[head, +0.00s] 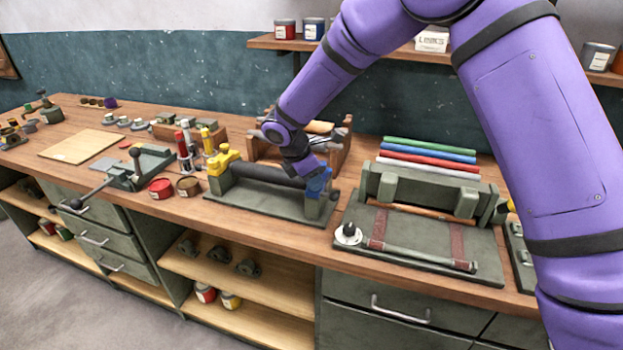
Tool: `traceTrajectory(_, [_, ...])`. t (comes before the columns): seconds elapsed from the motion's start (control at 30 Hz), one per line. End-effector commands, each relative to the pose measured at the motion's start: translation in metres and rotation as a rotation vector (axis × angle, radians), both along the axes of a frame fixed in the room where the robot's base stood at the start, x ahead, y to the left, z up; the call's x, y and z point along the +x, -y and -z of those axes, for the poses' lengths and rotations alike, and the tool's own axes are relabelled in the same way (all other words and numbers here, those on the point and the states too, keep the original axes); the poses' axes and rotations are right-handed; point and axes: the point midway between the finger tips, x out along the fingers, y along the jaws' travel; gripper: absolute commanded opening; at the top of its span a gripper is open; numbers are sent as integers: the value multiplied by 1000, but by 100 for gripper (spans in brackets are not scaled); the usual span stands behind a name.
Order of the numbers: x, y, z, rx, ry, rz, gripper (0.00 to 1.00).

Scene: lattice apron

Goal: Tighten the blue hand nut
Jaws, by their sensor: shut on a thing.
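The blue hand nut (320,185) is at the right end of a grey-green fixture (262,214) on the workbench. A dark horizontal roller (262,174) runs across this fixture. A yellow hand nut (222,160) is at its left end. My gripper (314,178) reaches down from above and is shut on the blue hand nut. The fingers and the arm's end hide part of the nut, so its thread and how far it sits along cannot be seen.
A wooden rack (340,150) stands close behind the fixture. A larger green press (420,194) with a long handled bar is to the right. A shelf (270,42) with tins hangs above.

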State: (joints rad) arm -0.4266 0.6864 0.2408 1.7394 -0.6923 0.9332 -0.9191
Motion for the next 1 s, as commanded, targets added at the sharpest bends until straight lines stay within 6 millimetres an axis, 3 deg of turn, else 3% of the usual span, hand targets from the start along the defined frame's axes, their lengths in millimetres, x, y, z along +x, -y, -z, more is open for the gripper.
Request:
traceTrajectory(0.63, [0,0,0,1,0,54,12])
traceTrajectory(0.67, [0,0,0,1,0,54,38])
traceTrajectory(0.77, [0,0,0,1,0,53,61])
traceTrajectory(1.0, [0,0,0,1,0,53,62])
